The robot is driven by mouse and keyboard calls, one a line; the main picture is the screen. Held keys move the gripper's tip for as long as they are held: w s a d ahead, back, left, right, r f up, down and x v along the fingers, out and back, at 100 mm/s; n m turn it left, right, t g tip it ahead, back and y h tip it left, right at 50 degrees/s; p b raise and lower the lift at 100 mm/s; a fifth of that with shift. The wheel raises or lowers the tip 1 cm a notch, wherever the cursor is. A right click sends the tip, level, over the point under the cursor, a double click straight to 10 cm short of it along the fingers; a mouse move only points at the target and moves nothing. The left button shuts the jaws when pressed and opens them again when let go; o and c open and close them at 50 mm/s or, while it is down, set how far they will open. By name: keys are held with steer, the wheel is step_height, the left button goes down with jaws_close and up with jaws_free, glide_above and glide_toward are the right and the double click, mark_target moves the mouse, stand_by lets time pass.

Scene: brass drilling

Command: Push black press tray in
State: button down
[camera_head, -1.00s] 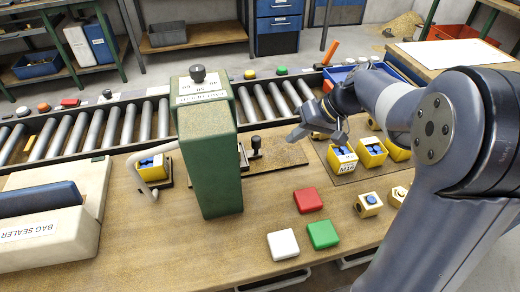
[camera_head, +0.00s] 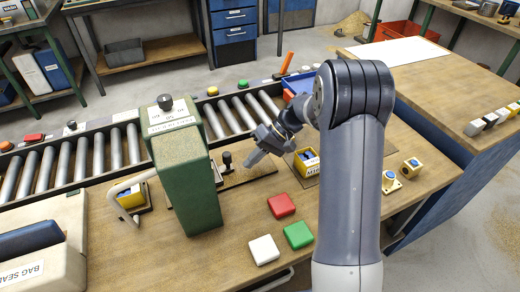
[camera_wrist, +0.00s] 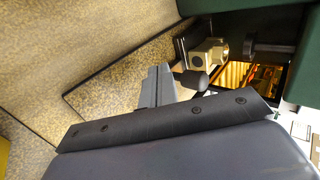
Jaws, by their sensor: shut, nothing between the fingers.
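The green press (camera_head: 183,172) stands on the bench left of my gripper. The black press tray (camera_head: 218,177) shows as a dark strip at the press's right side, partly hidden by it. Its upright black knob (camera_head: 227,160) stands just left of my gripper (camera_head: 250,163). My gripper is shut and empty, pointing down-left toward the knob. In the wrist view, the closed fingertips (camera_wrist: 158,72) are beside the knob (camera_wrist: 194,82), with a small gap seeming to show. A brass fitting (camera_wrist: 208,52) sits beyond the knob, by the press opening.
A brown mat (camera_head: 262,170) lies under the gripper. Red (camera_head: 281,206), green (camera_head: 298,235) and white (camera_head: 263,250) blocks lie in front. A yellow bin (camera_head: 306,162) stands to the right, partly behind my arm. The roller conveyor (camera_head: 90,157) runs behind.

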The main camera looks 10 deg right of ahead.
mark_target(220, 181)
steer(key=x, duration=0.3)
steer(key=shift+s+a, duration=0.1)
steer(key=shift+a, duration=0.2)
steer(key=shift+s+a+p, duration=0.15)
steer(key=shift+a+p, duration=0.05)
steer(key=shift+a, duration=0.35)
steer(key=shift+s+a+p, duration=0.15)
steer(key=shift+s+a, duration=0.05)
steer(key=shift+a, duration=0.4)
steer(key=shift+s+a, duration=0.1)
steer(key=shift+a, duration=0.45)
steer(key=a, duration=0.2)
steer(key=s+a+b, duration=0.1)
steer(key=a, duration=0.1)
steer(key=shift+s+a, duration=0.1)
steer(key=shift+s, duration=0.05)
